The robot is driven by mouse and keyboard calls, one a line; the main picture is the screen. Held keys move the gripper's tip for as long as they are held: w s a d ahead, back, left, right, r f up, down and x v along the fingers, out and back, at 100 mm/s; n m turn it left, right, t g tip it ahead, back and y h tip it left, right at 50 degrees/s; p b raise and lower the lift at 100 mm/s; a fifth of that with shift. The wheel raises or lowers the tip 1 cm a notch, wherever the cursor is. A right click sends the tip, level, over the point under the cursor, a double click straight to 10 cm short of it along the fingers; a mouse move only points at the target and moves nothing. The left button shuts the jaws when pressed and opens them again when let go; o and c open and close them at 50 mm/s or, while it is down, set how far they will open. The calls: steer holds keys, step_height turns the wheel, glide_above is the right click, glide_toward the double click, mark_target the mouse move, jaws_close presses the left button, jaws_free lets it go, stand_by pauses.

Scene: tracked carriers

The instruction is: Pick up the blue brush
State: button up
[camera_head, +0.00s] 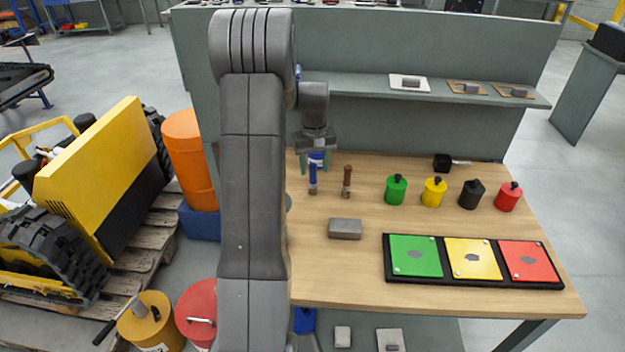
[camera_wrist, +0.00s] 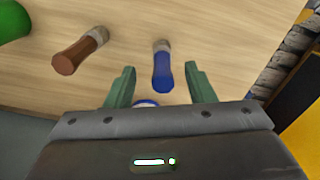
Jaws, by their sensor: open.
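My gripper (camera_head: 315,162) is open above the table, at the handle end of the brush, and the gripper also shows in the wrist view (camera_wrist: 160,72). It holds nothing. I cannot tell the exact height gap to the brush.
A blue-and-white round thing (camera_wrist: 146,103) is partly hidden by my gripper. A grey block (camera_head: 345,229) lies nearer the front. Green (camera_head: 395,190), yellow (camera_head: 433,191), black (camera_head: 471,194) and red (camera_head: 508,197) pots stand right. A shelf (camera_head: 360,86) rises behind.

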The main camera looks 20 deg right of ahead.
mark_target(313, 178)
steer(key=shift+w+f+p, duration=0.15)
steer(key=shift+f+p, duration=0.15)
steer(key=shift+f, duration=1.15)
steer(key=shift+w+f+p, duration=0.1)
steer(key=shift+f+p, duration=0.15)
steer(key=shift+f, duration=1.15)
jaws_close()
step_height(313, 178, up, 10)
steer(key=shift+r+b, duration=0.1)
steer(key=shift+b, duration=0.45)
